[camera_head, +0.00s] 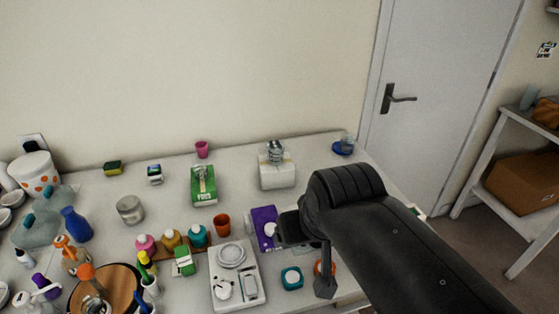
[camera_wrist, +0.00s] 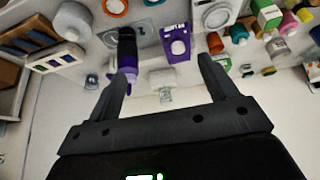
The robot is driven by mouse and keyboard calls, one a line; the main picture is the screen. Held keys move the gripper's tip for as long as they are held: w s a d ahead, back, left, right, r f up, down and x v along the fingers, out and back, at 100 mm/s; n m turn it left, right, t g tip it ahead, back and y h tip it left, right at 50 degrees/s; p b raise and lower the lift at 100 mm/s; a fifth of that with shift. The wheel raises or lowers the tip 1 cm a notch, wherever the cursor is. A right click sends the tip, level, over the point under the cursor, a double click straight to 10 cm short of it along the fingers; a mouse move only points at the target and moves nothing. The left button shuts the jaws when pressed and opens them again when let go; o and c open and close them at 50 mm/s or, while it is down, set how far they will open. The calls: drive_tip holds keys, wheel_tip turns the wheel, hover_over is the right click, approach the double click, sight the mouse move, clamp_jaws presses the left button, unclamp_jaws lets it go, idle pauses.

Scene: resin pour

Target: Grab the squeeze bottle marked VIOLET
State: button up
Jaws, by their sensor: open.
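A purple bottle with a dark body and a lighter violet top (camera_wrist: 127,62) stands by the left finger in the wrist view. I take it to be the VIOLET squeeze bottle, but no label is readable. My gripper (camera_wrist: 162,70) is open, with nothing clearly held. The bottle's top overlaps the inner side of the left fingertip; I cannot tell whether they touch. In the head view my dark arm and gripper hide that spot. Another bottle with a purple top (camera_head: 46,288) stands at the lower left of the head view; its label is also unreadable.
A purple box (camera_head: 263,222) stands close to my gripper and also shows in the wrist view (camera_wrist: 176,43). A teal jar (camera_head: 292,278) and a white scale (camera_head: 237,290) are near. Pink, orange and teal bottles (camera_head: 197,236) stand farther left.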

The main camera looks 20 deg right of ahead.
drive_tip(key=shift+c, duration=0.8)
drive_tip(key=w+d+g, duration=0.2)
drive_tip(key=w+d, duration=0.1)
drive_tip(key=w, duration=0.1)
drive_tip(key=w+d+r+g, duration=0.1)
drive_tip(key=w+d, duration=0.2)
drive_tip(key=w, duration=0.1)
drive_tip(key=w+d+r+g, duration=0.1)
drive_tip(key=w+d+g, duration=0.1)
drive_tip(key=w+d, duration=0.1)
drive_tip(key=shift+w+m+g, duration=0.3)
drive_tip(key=shift+w+m, duration=0.1)
drive_tip(key=shift+w, duration=0.45)
wheel_tip(320, 180, down, 6)
drive_tip(key=shift+d+r, duration=0.1)
drive_tip(key=f, duration=0.5)
drive_tip(key=shift+w+d, duration=0.2)
drive_tip(key=shift+w, duration=0.15)
